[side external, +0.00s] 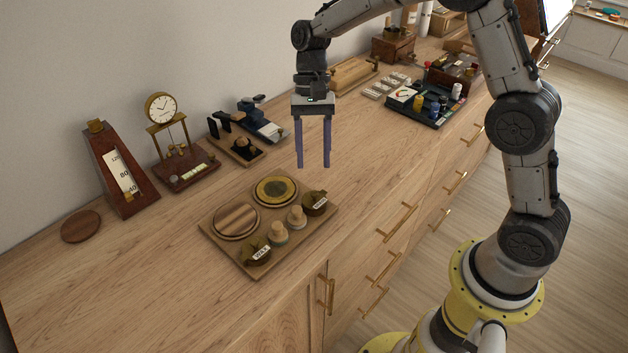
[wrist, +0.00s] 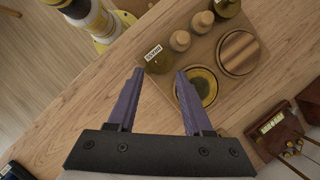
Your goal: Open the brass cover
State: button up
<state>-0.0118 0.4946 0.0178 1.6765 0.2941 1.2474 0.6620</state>
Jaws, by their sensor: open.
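A round brass-coloured disc (side external: 276,190) with a darker centre lies flat on a wooden tray (side external: 243,266). I take it as the brass cover, though I cannot tell for sure. In the wrist view the disc (wrist: 211,88) lies partly behind my right finger. My gripper (side external: 314,166) is open and empty, fingers pointing down, held above the counter near the tray's far right corner. In the wrist view my gripper (wrist: 159,73) shows its two blue fingers spread apart, with bare counter and a labelled dark jar (wrist: 158,60) seen near the tips.
The tray also holds a round wooden disc (side external: 237,221), two small knobbed pieces (side external: 278,233) and two labelled jars (side external: 315,203). A metronome (side external: 118,170), clock (side external: 161,108) and small instruments (side external: 236,146) stand along the wall. A dark tray of bottles (side external: 425,113) is farther right. The front-left counter is clear.

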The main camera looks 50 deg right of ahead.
aim_at(314, 192)
jog(key=x, duration=0.6)
grip_shut()
